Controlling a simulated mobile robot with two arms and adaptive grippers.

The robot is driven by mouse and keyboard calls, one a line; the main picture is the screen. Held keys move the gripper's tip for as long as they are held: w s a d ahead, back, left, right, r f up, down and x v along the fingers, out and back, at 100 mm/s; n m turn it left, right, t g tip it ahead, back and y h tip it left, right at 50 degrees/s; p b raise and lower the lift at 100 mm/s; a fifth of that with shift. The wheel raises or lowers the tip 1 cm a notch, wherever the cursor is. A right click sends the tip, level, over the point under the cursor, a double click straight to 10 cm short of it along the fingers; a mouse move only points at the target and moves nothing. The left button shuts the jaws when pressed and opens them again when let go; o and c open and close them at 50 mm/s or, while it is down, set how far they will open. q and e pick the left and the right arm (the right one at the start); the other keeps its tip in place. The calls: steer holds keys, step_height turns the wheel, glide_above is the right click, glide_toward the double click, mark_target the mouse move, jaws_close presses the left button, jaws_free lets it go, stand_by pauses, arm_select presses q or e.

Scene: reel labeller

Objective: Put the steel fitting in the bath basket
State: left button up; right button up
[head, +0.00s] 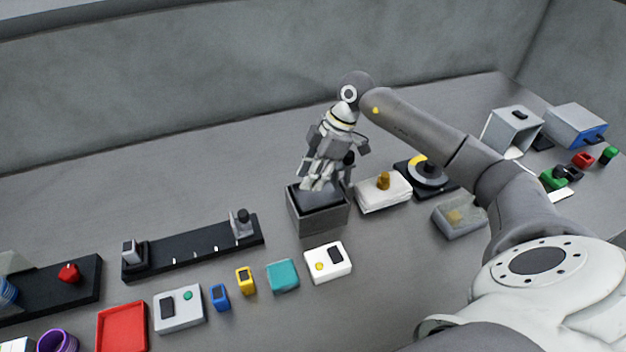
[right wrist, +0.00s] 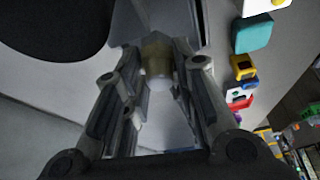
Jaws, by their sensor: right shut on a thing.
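My right gripper (head: 316,184) points down over the open top of the grey box-shaped bath (head: 318,219). In the right wrist view my right gripper (right wrist: 158,75) is shut on a small, dull brownish-grey piece, which I take to be the steel fitting (right wrist: 157,54). The fingers cover its sides. In the head view the fitting is hidden by the fingers. The bath's dark inside shows only in part, and I cannot clearly make out the basket. The fingertips are at or just above the bath's rim; I cannot tell which. My left gripper is not in view.
Right of the bath stand a white block with a brass knob (head: 384,183) and a dark round dial unit (head: 428,173). In front are a white box (head: 328,262) and a teal block (head: 283,275). A black rail (head: 190,247) lies left. The bench behind is clear.

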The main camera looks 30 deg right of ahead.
step_height(320, 180, down, 2)
steer(key=shift+s+f+p, duration=0.1)
steer(key=shift+f+p, duration=0.1)
steer(key=shift+p, duration=0.3)
steer(key=shift+f, duration=0.3)
steer(key=o, duration=0.8)
steer(key=shift+c, duration=0.2)
steer(key=shift+d+r, duration=0.1)
steer(key=shift+r, duration=0.15)
steer(key=b+v, duration=0.2)
steer(key=v, duration=1)
steer(key=shift+f, duration=0.15)
